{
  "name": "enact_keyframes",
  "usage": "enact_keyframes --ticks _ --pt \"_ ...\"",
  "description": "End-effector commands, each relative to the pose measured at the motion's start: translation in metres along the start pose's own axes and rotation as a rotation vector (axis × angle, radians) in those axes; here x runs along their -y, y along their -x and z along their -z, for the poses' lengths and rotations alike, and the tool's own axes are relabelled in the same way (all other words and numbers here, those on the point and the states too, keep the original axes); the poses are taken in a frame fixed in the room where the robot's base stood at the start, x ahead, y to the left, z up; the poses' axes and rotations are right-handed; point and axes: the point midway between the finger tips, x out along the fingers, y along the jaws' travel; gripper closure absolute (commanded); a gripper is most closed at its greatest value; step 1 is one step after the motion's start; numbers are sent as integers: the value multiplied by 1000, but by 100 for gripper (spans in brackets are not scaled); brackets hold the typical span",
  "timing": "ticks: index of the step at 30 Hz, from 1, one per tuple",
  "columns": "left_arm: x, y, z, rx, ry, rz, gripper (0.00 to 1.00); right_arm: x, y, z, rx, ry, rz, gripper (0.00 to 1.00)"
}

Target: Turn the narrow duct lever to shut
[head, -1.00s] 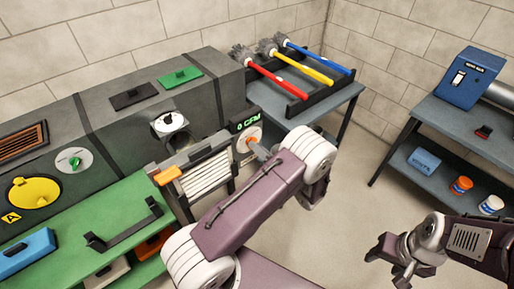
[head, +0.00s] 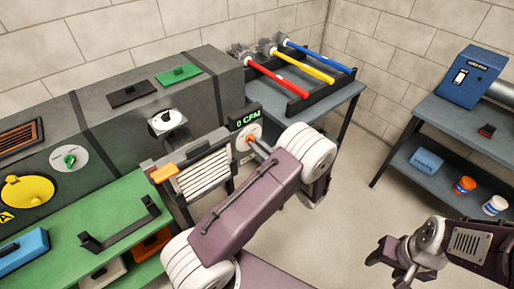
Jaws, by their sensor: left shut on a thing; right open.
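A pale round plate (head: 246,139) sits on the right end face of the grey duct, under a green-lit display (head: 248,118) that seems to read 0 CFM. My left gripper (head: 263,148) is at this plate, at the end of the purple-and-white arm. It is shut on a small lever there; the forearm hides most of the jaws and lever, so its exact angle cannot be told. A green lever on a second white dial (head: 70,160) is on the duct front. My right gripper (head: 388,262) is open and empty at the lower right, over the floor.
A louvred panel (head: 203,176) with an orange handle (head: 163,173) stands left of the arm. A green bench (head: 120,208) is at left. Red, yellow and blue brushes lie on a rack (head: 300,103) behind. A shelved table (head: 455,128) is at right; the floor between is clear.

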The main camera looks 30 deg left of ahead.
Motion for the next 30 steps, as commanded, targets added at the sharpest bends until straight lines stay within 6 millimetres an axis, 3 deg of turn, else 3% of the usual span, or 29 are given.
enact_keyframes --ticks 15,30 --pt "0 0 3 -1 443 0 100 -1 -33 -3 0 0 0 46" --pt "0 0 1 -1 636 -1 100 -1 -47 -5 0 0 0 46"
